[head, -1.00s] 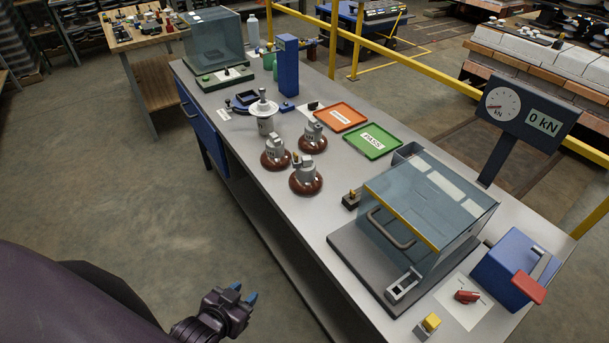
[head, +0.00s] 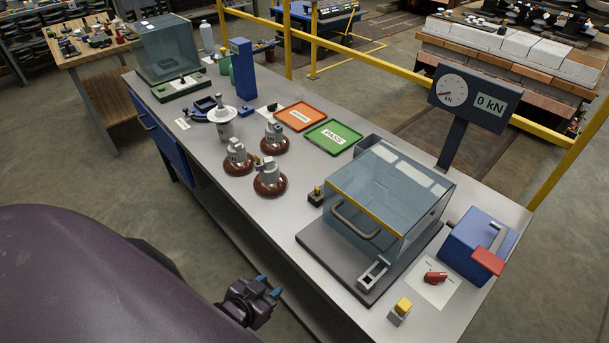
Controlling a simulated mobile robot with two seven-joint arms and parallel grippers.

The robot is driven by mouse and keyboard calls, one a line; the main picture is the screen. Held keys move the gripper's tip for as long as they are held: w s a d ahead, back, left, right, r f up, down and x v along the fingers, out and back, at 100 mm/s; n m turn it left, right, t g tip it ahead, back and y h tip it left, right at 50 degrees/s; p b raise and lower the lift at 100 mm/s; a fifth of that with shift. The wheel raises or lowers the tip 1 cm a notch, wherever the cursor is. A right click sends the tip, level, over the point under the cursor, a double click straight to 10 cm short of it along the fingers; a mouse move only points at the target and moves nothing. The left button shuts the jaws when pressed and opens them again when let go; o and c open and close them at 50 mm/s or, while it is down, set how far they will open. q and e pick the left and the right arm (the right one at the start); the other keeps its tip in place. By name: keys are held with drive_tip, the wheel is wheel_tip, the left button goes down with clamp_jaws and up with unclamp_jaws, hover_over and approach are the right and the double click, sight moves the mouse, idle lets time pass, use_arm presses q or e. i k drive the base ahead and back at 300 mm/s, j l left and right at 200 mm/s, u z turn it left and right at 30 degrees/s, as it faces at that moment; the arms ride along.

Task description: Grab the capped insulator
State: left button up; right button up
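Three brown insulators with grey metal caps stand in a group on the grey bench: one at the back (head: 274,139), one at the left (head: 238,160) and one at the front (head: 270,180). Behind them a white disc-shaped piece with a stem (head: 222,115) sits on a grey cup. I cannot tell which one the task means. My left gripper (head: 269,286) is low in front of the bench's near edge, well short of the insulators. Its blue-tipped fingers are apart with nothing between them. My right gripper is out of view.
An orange tray (head: 300,116) and a green PASS tray (head: 332,136) lie behind the insulators. A clear-walled box with a handle (head: 390,195) stands right of them. A blue post (head: 242,68) rises at the back.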

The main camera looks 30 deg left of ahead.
sight(270, 183)
drive_tip(key=j+z, duration=0.3)
drive_tip(key=j, duration=0.55)
drive_tip(key=k+j+z, duration=0.1)
drive_tip(key=j+z, duration=0.2)
drive_tip(key=j, duration=0.5)
drive_tip(key=k+j, duration=0.1)
drive_tip(key=j, duration=0.9)
drive_tip(key=k+j+z, duration=0.1)
drive_tip(key=j, duration=0.4)
drive_tip(key=k+j, duration=0.15)
drive_tip(key=j, duration=0.35)
drive_tip(key=k+j, duration=0.1)
drive_tip(key=j, duration=0.4)
